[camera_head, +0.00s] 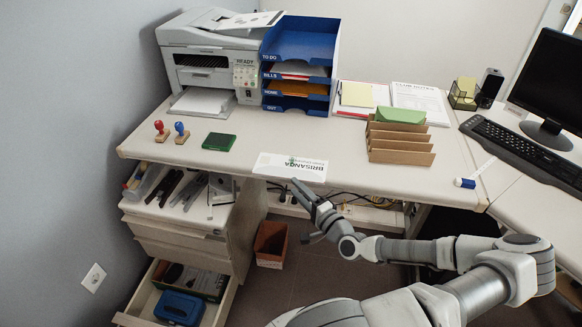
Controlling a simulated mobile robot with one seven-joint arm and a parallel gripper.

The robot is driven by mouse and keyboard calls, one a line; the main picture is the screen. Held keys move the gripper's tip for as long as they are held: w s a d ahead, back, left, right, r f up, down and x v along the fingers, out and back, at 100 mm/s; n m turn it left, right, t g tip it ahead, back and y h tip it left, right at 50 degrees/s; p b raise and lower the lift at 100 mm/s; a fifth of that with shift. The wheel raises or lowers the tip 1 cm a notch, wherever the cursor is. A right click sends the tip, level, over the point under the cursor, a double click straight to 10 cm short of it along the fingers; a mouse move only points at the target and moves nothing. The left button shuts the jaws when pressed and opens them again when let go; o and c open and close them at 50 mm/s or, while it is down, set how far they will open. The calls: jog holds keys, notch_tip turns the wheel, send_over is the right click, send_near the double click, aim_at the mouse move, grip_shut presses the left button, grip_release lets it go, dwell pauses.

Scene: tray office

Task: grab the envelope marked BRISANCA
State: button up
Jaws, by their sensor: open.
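A white envelope (275,166) lies flat at the front edge of the desk. Part of the envelope seems to reach past the desk's front edge. My gripper (302,207) is just in front of and below the envelope, at the desk's edge. Its fingers point up and left, and it is empty and open. I cannot tell the exact gap between the fingers and the envelope.
The desk (350,181) is clear right of the envelope. Behind stand a printer (215,50), blue stacked trays (300,40) and a brown file sorter (400,150). A green pad (219,141) and two stamps (181,132) lie left. Open drawers (150,300) and a brown bin (271,240) are below.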

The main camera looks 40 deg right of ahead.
aim_at(291, 167)
jog(key=w, duration=0.4)
jog(key=shift+d+r, duration=0.15)
jog(key=shift+r, duration=0.05)
grip_shut()
